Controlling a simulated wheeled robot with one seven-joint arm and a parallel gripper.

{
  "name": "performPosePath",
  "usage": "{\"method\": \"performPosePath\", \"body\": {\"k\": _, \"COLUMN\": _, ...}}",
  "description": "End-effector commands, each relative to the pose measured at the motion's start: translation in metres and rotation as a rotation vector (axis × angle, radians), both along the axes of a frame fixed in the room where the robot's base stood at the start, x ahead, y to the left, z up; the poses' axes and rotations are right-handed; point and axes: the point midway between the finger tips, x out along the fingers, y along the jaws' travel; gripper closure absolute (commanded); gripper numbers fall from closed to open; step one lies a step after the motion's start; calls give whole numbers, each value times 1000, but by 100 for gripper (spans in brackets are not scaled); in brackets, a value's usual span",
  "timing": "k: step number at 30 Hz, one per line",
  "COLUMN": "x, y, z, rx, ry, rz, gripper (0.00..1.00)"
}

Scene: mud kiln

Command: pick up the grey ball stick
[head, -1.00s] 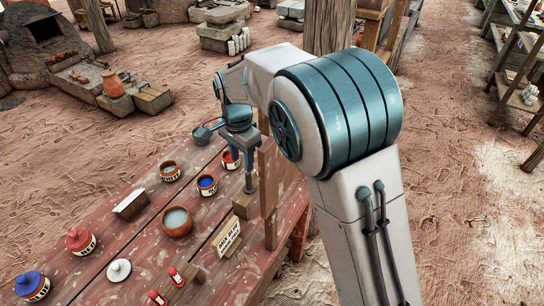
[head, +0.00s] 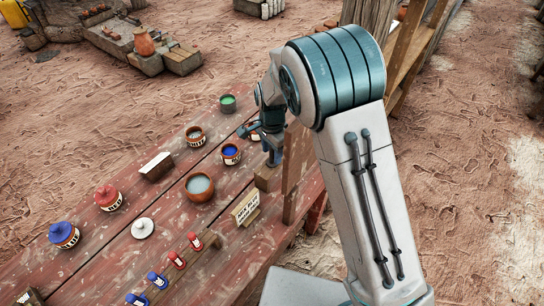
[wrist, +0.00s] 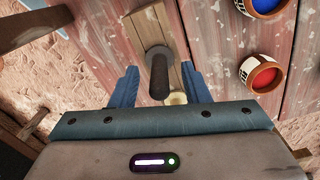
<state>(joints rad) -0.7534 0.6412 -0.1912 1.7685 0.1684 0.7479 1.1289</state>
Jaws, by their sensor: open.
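The grey ball stick (wrist: 158,76) shows in the wrist view as a dark grey rod with a rounded end. It stands in a wooden block (wrist: 146,28) on the red-brown table. My gripper (wrist: 164,88) is open, with one blue finger on each side of the stick, and I see gaps on both sides. In the head view my gripper (head: 272,158) is above the block (head: 266,179) near the table's right edge, and the stick cannot be made out there.
A pale round tip (wrist: 177,98) sits close by the right finger. Paint pots, including a blue one (head: 231,154) and a brown bowl (head: 199,187), stand to the left. A small sign (head: 246,207) stands in front. A wooden post (head: 297,170) rises just right of my gripper.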

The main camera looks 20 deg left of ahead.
Motion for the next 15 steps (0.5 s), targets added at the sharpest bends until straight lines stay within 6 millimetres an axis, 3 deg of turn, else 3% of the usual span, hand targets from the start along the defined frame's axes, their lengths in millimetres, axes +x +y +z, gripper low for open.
{"method": "performPosePath", "body": {"k": 6, "x": 0, "y": -1, "z": -23, "rx": -1, "ry": 1, "rz": 0, "gripper": 58}}
{"method": "performPosePath", "body": {"k": 14, "x": 0, "y": 0, "z": -26, "rx": 1, "ry": -1, "rz": 0, "gripper": 58}}
{"method": "performPosePath", "body": {"k": 15, "x": 0, "y": 0, "z": -26, "rx": 1, "ry": -1, "rz": 0, "gripper": 63}}
